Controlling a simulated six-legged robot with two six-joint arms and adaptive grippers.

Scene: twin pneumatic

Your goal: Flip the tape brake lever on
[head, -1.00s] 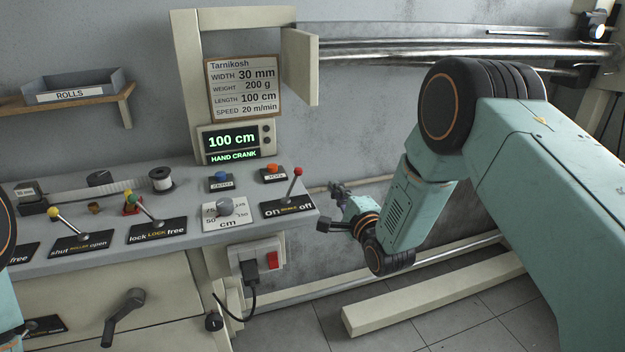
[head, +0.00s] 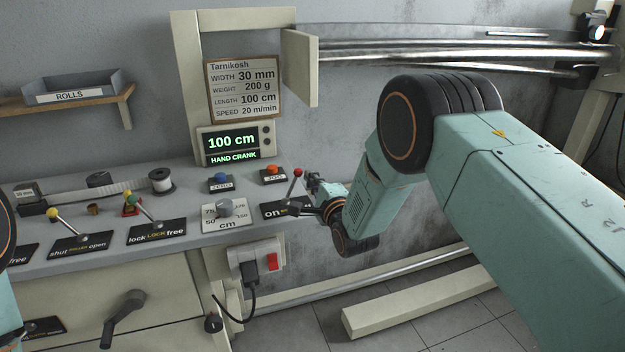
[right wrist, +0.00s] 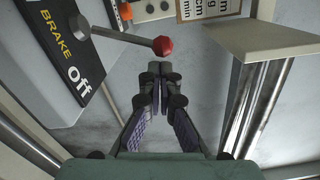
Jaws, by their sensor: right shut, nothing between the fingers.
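The brake lever has a red ball knob (head: 298,173) on a thin metal rod and rises from the black "on BRAKE off" plate (head: 270,212) at the right end of the console. It leans to the right, toward the "off" side. In the right wrist view the red knob (right wrist: 162,46) is just beyond my fingertips, and the plate (right wrist: 68,62) is at upper left. My right gripper (head: 310,184) is shut and empty, just right of the lever. Contact cannot be told. Its fingers (right wrist: 156,70) are together in the wrist view. My left gripper is out of view.
A display (head: 231,142) reads "100 cm, HAND CRANK".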

